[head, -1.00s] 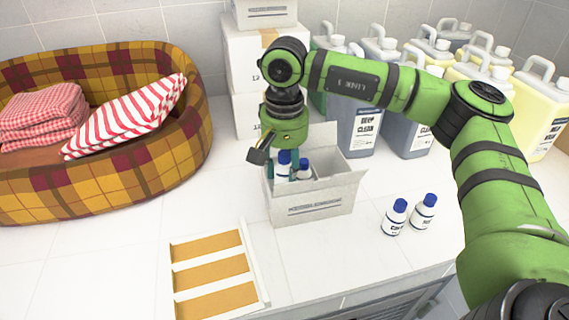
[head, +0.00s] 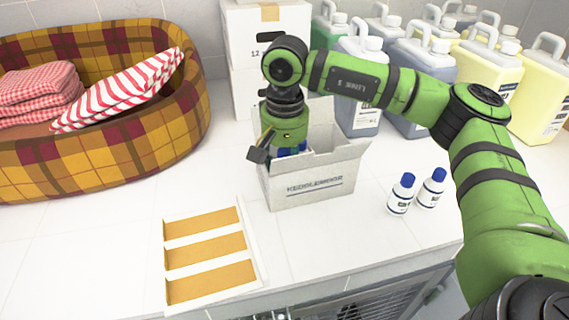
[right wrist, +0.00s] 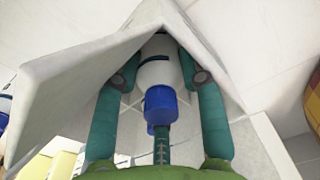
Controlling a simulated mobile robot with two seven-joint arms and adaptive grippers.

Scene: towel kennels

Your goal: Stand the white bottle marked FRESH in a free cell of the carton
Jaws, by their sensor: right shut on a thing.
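The white carton (head: 308,190) stands open on the counter, flaps up. My right gripper (head: 284,148) reaches down into it, its fingertips hidden by the front wall. In the right wrist view, its teal fingers (right wrist: 160,80) lie on both sides of a white bottle (right wrist: 155,72) with a blue cap (right wrist: 160,104), and the gripper is shut on it. No label wording shows there, and the bottle's base is hidden. Another blue cap (right wrist: 150,129) shows partly behind. Two more white bottles, (head: 401,194) and (head: 432,188), stand right of the carton; their labels are too small to read.
A white tray with orange strips (head: 210,255) lies in front of the carton. A plaid pet bed (head: 140,140) with folded towels (head: 40,95) is at left. Stacked boxes (head: 245,50) and several large jugs (head: 360,85) stand behind. Counter left of the carton is clear.

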